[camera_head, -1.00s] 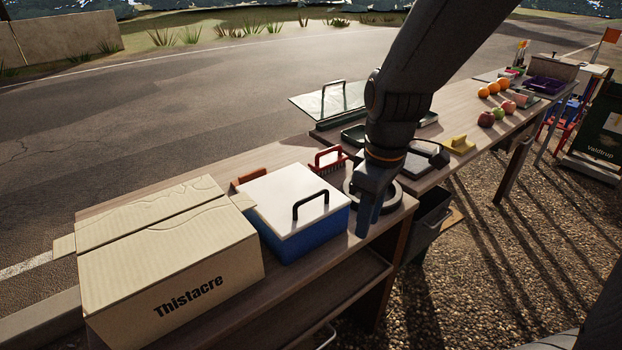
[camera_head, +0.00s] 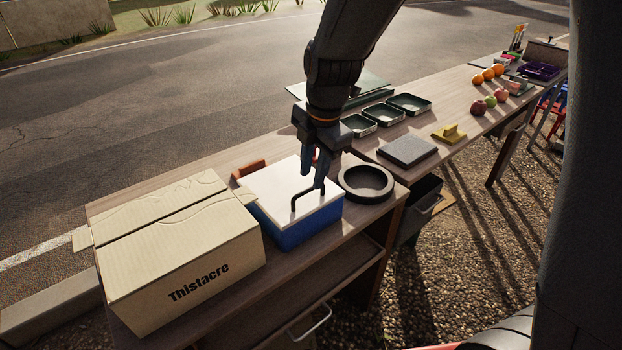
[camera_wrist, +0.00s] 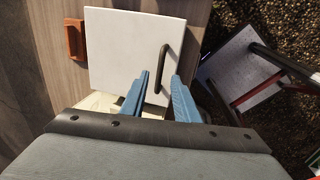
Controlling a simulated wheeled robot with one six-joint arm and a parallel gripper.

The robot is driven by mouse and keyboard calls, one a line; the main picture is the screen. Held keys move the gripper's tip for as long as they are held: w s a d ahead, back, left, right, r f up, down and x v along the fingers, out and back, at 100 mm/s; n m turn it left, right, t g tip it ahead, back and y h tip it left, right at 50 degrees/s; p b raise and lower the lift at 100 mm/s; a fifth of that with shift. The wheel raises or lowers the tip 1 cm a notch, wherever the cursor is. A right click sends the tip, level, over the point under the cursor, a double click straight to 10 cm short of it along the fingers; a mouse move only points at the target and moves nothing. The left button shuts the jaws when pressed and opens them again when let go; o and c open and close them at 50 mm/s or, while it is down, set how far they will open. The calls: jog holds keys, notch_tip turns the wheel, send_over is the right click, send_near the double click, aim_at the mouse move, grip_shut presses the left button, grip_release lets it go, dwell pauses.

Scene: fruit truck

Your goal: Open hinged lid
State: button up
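A blue box (camera_head: 304,231) with a white lid (camera_head: 275,187) stands on the near table; the lid lies flat and shut. A black bar handle (camera_head: 307,195) stands up from the lid near its right edge. My gripper (camera_head: 314,182) is over the handle, fingers pointing down. In the wrist view the white lid (camera_wrist: 125,50) fills the middle, and the handle (camera_wrist: 162,68) shows between and just beyond the two blue fingertips. My gripper (camera_wrist: 160,82) is open there, with a gap between the fingers. Whether the fingers touch the handle or lid I cannot tell.
A cardboard box (camera_head: 180,255) stands close on the left. A dark round dish (camera_head: 366,183) is just right of the blue box. A reddish-brown block (camera_head: 248,170) lies behind it. Trays (camera_head: 383,113), a grey slab (camera_head: 407,151) and a yellow tool (camera_head: 449,133) lie farther right.

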aim_at(310, 189)
jog(key=shift+w+a+f, duration=0.1)
jog(key=shift+w+f, duration=0.05)
jog(key=shift+f, duration=0.75)
jog(key=shift+w+a+f, duration=0.1)
jog(key=shift+w+f, duration=0.05)
jog(key=shift+f, duration=0.7)
jog(key=shift+c, duration=0.3)
grip_shut()
